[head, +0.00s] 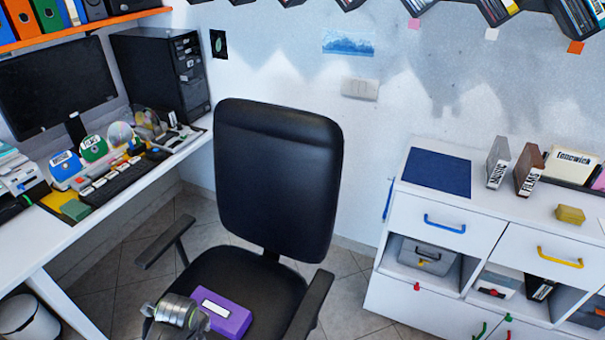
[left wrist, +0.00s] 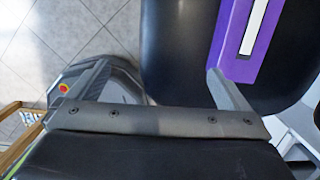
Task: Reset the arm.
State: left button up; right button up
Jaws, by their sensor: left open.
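My left gripper (left wrist: 162,82) is open in the left wrist view, its two fingers spread apart with nothing between them. Its right finger lies close to a purple box (left wrist: 240,45); I cannot tell whether they touch. In the head view the purple box (head: 226,315) with a white label lies on the seat of the black office chair (head: 278,170). A silver part of my left arm shows at the bottom, just left of the box; the fingers are not clear there. My right gripper is not in view.
A white desk (head: 60,235) with a monitor (head: 58,85), computer tower (head: 160,72), keyboard (head: 115,185) and discs stands at the left. A white drawer cabinet (head: 400,300) stands at the right. The chair's armrests flank the seat. Tiled floor (head: 140,285) shows between desk and chair.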

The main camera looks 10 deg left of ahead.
pick_arm(q)
jog(key=s+d+r+n+t, duration=0.25)
jog(key=s+r+n, duration=1)
jog(key=n, duration=0.85)
notch_tip(320, 180, down, 25)
jog(key=s+a, duration=0.1)
jog(key=a, duration=0.1)
jog(key=s+d+f+g, duration=0.1)
jog(key=s+f+g, duration=0.1)
jog(key=s+f, duration=1.3)
jog(key=shift+s+d+f+n+h, duration=0.2)
jog(key=shift+d+f+n+h, duration=0.15)
jog(key=shift+f, duration=0.5)
